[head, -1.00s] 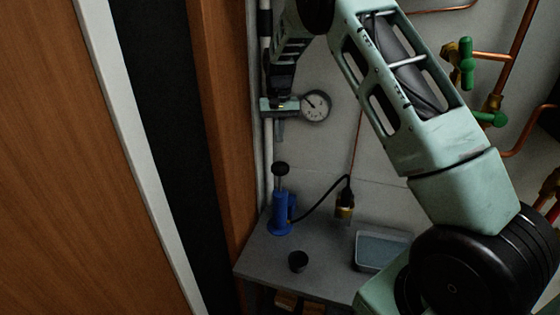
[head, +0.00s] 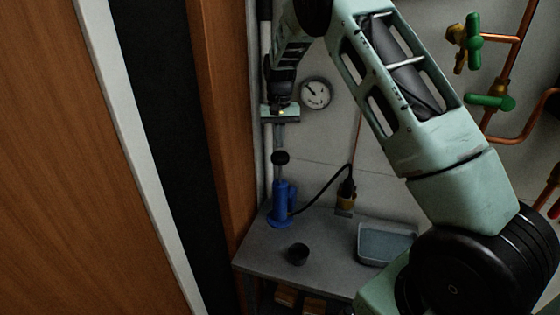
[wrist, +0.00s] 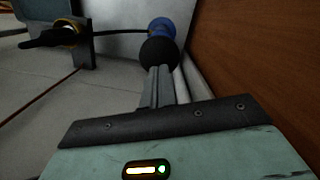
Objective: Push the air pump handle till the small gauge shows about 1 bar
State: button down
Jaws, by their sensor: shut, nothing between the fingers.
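The blue air pump (head: 282,205) stands upright on the grey bench, with a rod and a round black handle knob (head: 280,158) on top. My gripper (head: 279,141) points down just above the knob, its fingers shut and empty. In the wrist view, the fingertips (wrist: 160,72) overlap the edge of the black knob (wrist: 158,50), with the blue pump body (wrist: 161,26) beyond it. I cannot tell whether they touch. The small round gauge (head: 316,94) is on the wall right of my gripper. Its needle points up-left; its numbers are too small to read.
A black hose runs from the pump to a brass fitting (head: 346,198). A black cup (head: 298,254) and a grey tray (head: 386,243) are on the bench (head: 322,236). A wooden panel (head: 225,130) stands close on the left. Copper pipes with green valve handles (head: 490,102) are on the right.

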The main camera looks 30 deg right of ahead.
aim_at(279, 152)
jog(key=shift+s+f, duration=0.1)
jog(key=shift+f, duration=0.6)
jog(key=shift+f+b, duration=0.15)
jog(key=shift+b, duration=0.15)
notch_tip(279, 152, down, 6)
jog(key=b, duration=0.3)
jog(key=shift+f, duration=0.15)
jog(key=shift+d+r, duration=0.1)
jog(key=shift+r, duration=0.15)
jog(key=shift+w+d+r+p, duration=0.25)
jog(key=shift+w+p, duration=0.1)
jog(key=shift+w, duration=0.2)
jog(key=shift+w+d+r+p, duration=0.15)
jog(key=shift+w+d+p, duration=0.15)
jog(key=shift+w, duration=0.5)
notch_tip(279, 152, up, 17)
jog(key=w+d+b, duration=0.1)
jog(key=b, duration=0.3)
jog(key=shift+w+r, duration=0.2)
jog(key=shift+w, duration=0.05)
